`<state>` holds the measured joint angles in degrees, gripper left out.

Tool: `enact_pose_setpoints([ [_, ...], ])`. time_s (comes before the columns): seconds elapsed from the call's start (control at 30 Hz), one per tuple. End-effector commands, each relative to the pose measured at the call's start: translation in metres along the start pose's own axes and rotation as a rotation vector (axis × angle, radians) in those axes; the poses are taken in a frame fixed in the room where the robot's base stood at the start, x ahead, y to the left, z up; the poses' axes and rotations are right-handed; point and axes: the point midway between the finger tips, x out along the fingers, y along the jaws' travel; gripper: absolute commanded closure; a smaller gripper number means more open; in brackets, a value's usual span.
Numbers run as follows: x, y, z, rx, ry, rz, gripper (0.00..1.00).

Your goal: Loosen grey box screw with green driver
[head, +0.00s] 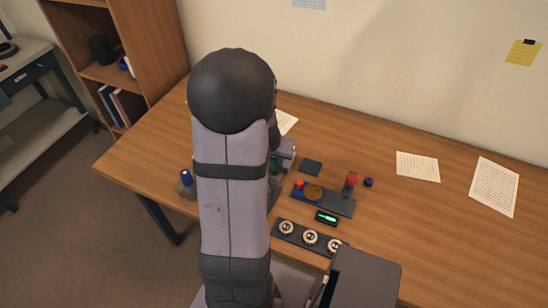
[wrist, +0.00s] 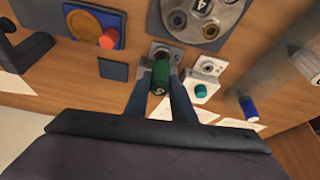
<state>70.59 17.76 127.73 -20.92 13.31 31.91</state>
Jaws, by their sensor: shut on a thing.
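In the wrist view, my gripper (wrist: 161,92) is shut on the green driver (wrist: 160,72), one finger on each side of its handle. The driver's end face points toward the camera. Its tip is hidden behind the handle. The driver lies over the lower part of a small grey box (wrist: 172,53), whose upper part shows past it. I cannot tell whether the tip touches a screw. In the head view, my arm hides most of this area.
A paler box (wrist: 208,68) with a teal knob (wrist: 200,91) sits close right of the driver. A blue-handled driver (wrist: 248,107) is farther right. A round grey dial (wrist: 212,18) is beyond the grey box. A dark square pad (wrist: 113,69) lies left.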

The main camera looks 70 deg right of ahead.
Motion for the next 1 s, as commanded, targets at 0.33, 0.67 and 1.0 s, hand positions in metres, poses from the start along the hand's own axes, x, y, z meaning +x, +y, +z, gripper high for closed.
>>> enact_pose_setpoints([
  [0.33, 0.0027, -0.0001, 0.0008, 0.000, 0.001, 0.000, 0.97],
  [0.67, 0.0007, -0.0001, -0.0001, -0.021, -0.001, -0.009, 0.97],
  [1.0, 0.0009, 0.0002, 0.0001, -0.062, -0.002, -0.026, 0.97],
])
